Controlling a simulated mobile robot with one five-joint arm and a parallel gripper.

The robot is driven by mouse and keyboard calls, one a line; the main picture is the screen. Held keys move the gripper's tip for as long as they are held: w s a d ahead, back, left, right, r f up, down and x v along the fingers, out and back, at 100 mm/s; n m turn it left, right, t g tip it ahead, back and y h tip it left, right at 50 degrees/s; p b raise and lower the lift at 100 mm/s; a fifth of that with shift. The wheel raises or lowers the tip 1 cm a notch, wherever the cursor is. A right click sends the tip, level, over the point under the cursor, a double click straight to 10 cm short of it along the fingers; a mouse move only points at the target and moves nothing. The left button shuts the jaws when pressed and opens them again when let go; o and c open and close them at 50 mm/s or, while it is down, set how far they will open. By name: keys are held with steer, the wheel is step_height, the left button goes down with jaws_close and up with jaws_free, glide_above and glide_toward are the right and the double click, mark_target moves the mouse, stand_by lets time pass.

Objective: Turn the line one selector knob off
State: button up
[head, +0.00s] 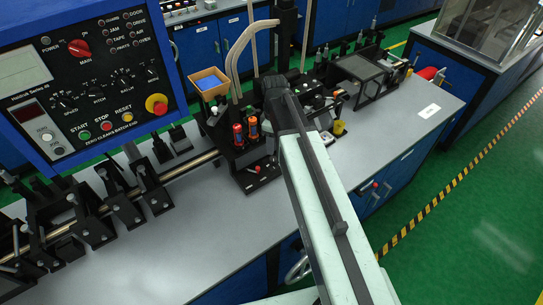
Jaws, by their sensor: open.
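A blue-framed control panel (87,88) stands at the upper left. A red rotary knob (78,48) labelled MAIN is at its upper left, beside a POWER lamp. Three black knobs (98,91) with dial marks sit in a row below. I cannot read a line one label on any knob, so I cannot tell which is the line one selector. My mint-green arm reaches up from the bottom edge to a dark joint at the centre, right of the panel. No gripper fingers can be made out.
Green, red and yellow buttons (105,126) and a red mushroom button (157,104) on yellow are low on the panel. A grey bench (235,217) bears black tape fixtures, a rail and an orange tray (209,82). Green floor (450,240) is clear at right.

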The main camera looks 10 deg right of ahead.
mark_target(274, 159)
steer(key=f+b, duration=0.8)
steer(key=shift+s, duration=0.2)
steer(key=shift+r, duration=0.1)
